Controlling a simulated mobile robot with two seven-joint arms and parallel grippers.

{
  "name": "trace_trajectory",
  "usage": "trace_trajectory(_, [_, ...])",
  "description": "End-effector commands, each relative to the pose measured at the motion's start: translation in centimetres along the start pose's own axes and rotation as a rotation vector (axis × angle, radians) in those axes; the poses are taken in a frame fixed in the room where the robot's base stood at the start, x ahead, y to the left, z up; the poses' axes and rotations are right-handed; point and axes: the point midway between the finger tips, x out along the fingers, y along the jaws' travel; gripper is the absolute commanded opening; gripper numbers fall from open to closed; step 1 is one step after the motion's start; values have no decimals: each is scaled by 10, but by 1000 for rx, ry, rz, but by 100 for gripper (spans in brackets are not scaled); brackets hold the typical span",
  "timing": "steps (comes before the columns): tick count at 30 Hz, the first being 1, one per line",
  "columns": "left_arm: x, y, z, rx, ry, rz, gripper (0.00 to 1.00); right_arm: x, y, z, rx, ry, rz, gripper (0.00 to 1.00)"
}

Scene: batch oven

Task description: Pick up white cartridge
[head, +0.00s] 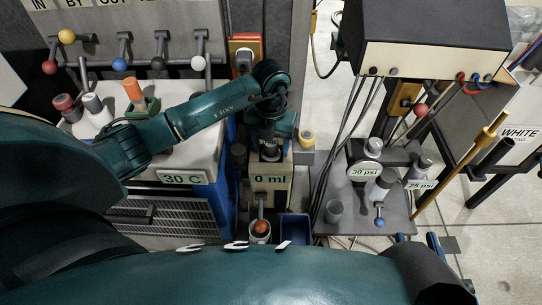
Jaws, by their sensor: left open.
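My left gripper (270,152) points down over the "0 ml" unit (270,183), well to the right of the white-topped cylinder. It is open, and I see nothing held in it; its fingertips are small and dark. My right gripper does not show.
Levers with red, yellow, blue and white balls (198,63) line the panel behind the unit. A small blue bin (294,229) and a cup with a reddish ball (260,230) are below. A pressure stand (345,222) with "30 psi" and "25 psi" labels and hanging cables is right.

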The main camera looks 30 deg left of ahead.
Motion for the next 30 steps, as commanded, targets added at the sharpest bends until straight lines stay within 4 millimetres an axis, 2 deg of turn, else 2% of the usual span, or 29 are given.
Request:
trace_trajectory(9, [4,0,0,1,-1,-2,57,0,0,-1,-4,11,-1,36])
trace_trajectory(27, [4,0,0,1,-1,-1,8,0,0,0,-3,9,-1,36])
trace_trajectory(30, [4,0,0,1,-2,-2,8,0,0,0,-3,9,-1,36])
